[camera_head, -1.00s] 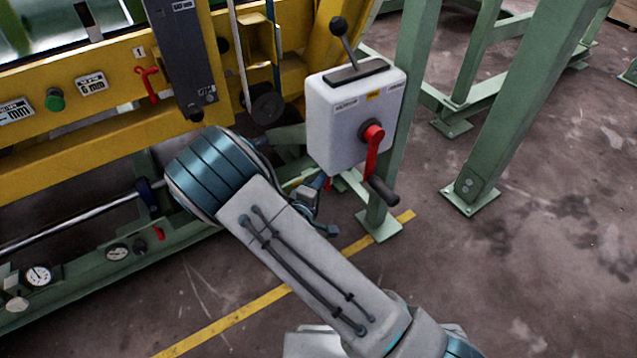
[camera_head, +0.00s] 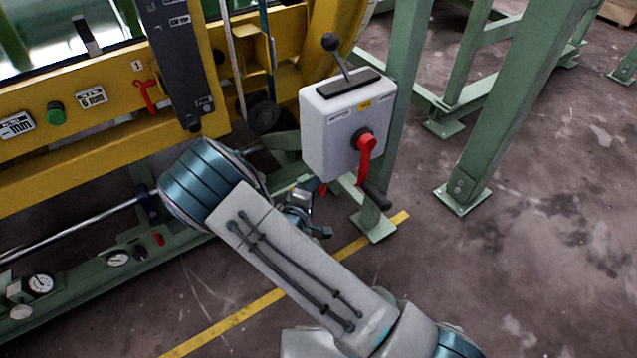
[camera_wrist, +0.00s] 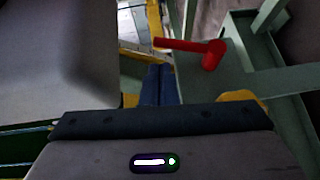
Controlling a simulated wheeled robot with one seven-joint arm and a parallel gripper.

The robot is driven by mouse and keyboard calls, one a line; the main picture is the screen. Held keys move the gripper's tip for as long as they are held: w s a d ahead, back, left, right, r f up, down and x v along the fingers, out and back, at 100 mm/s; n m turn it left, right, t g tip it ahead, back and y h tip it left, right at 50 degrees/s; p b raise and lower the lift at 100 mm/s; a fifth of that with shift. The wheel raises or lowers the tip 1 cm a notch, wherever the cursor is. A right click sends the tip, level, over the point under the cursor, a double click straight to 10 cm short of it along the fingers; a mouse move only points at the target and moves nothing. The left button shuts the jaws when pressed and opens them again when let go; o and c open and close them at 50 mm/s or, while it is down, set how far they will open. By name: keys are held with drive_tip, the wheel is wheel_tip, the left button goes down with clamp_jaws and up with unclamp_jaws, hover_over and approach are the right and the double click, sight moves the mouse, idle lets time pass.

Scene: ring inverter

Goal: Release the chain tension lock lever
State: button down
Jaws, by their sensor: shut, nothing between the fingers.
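A red lever with a round hub (camera_wrist: 212,54) shows in the wrist view on a green frame, its arm pointing left. It lies just ahead and right of my gripper's fingertips (camera_wrist: 160,68), which are shut with nothing between them. I see a gap in the picture between the fingertips and the lever but cannot tell the true distance. In the head view a small red part (camera_head: 322,188) shows below the white box, beside my gripper (camera_head: 304,208), and may be this lever. My arm partly hides that spot.
The white box (camera_head: 340,140) carries a black-knobbed lever (camera_head: 336,55) on top and a red crank (camera_head: 367,150) in front. Green posts (camera_head: 480,150) stand to the right. A yellow machine frame (camera_head: 90,160) fills the left. The floor at right is open.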

drive_tip(key=shift+s+a+r+p, duration=0.2)
drive_tip(key=shift+a+r+p, duration=0.1)
drive_tip(key=shift+a, duration=0.2)
drive_tip(key=shift+s+a+r+p, duration=0.15)
drive_tip(key=shift+a+r, duration=0.15)
drive_tip(key=shift+a, duration=0.2)
drive_tip(key=r+p+v, duration=0.1)
drive_tip(key=p+v, duration=0.1)
drive_tip(key=v, duration=0.8)
drive_tip(key=shift+d+r+p, duration=0.2)
drive_tip(key=shift+p, duration=0.15)
drive_tip(key=w+d+r+m+g+y, duration=0.3)
drive_tip(key=r+m+g+y, duration=0.5)
drive_tip(key=r+g+y, duration=0.1)
drive_tip(key=s+d+r+m+g+h, duration=0.1)
drive_tip(key=s+d+r+m+g, duration=0.1)
drive_tip(key=s+d+r, duration=0.3)
drive_tip(key=s+d+r+m+g+h, duration=0.1)
drive_tip(key=s+d+r, duration=0.5)
drive_tip(key=s+d, duration=0.6)
drive_tip(key=s+m+g, duration=0.1)
drive_tip(key=g, duration=0.1)
drive_tip(key=shift+s+d+r+m+g, duration=0.25)
drive_tip(key=shift+s+d+m+g, duration=0.05)
drive_tip(key=shift+d, duration=0.1)
